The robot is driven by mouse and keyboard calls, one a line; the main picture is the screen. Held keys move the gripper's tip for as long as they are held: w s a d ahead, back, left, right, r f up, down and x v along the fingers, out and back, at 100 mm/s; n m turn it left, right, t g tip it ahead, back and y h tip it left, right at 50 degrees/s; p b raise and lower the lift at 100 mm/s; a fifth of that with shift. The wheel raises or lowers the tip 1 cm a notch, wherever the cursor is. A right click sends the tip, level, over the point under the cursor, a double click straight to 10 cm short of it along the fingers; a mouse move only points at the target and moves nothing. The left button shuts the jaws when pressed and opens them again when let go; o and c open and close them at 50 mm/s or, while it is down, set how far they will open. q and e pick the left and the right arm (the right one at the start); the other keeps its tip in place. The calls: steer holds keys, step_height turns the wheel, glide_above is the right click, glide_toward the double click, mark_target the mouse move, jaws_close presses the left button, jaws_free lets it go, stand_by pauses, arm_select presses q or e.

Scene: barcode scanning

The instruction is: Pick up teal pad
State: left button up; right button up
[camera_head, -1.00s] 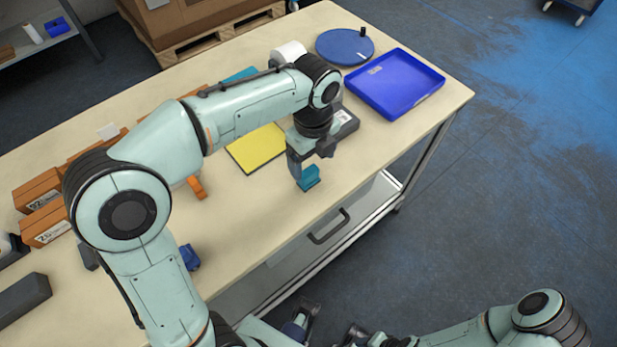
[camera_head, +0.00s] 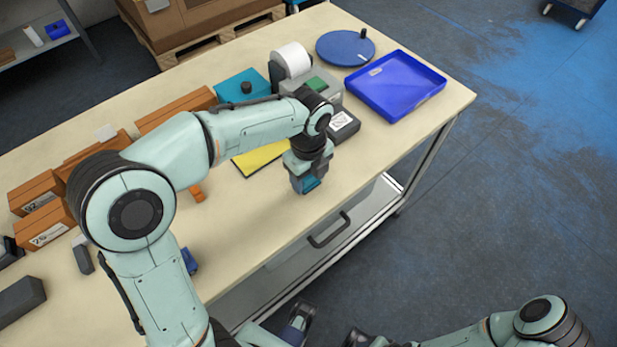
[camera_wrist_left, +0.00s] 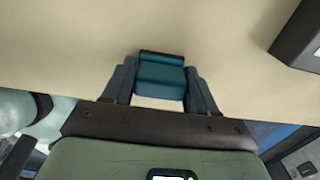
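A small teal pad (camera_head: 310,183) is near the front edge of the table, with only a sliver showing in the head view. In the left wrist view the teal pad (camera_wrist_left: 160,77) sits between the two fingertips, with a darker strip along its far side. My left gripper (camera_head: 308,180) points down over it, one finger on each side. The fingers look very close to the pad's sides; I cannot tell whether they press on it. What may be my right gripper (camera_head: 355,336) is at the bottom edge, partly cut off.
Table around the pad is clear.

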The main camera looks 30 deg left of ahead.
arm_select(q)
steer(key=shift+c, duration=0.5)
steer(key=shift+r, duration=0.1)
steer(key=shift+r, duration=0.55)
step_height(320, 180, up, 19)
steer(key=p, duration=0.4)
steer(key=shift+p, duration=0.4)
steer(key=shift+f, duration=0.1)
steer(key=o, duration=0.5)
steer(key=c, duration=0.5)
steer(key=shift+c, duration=0.2)
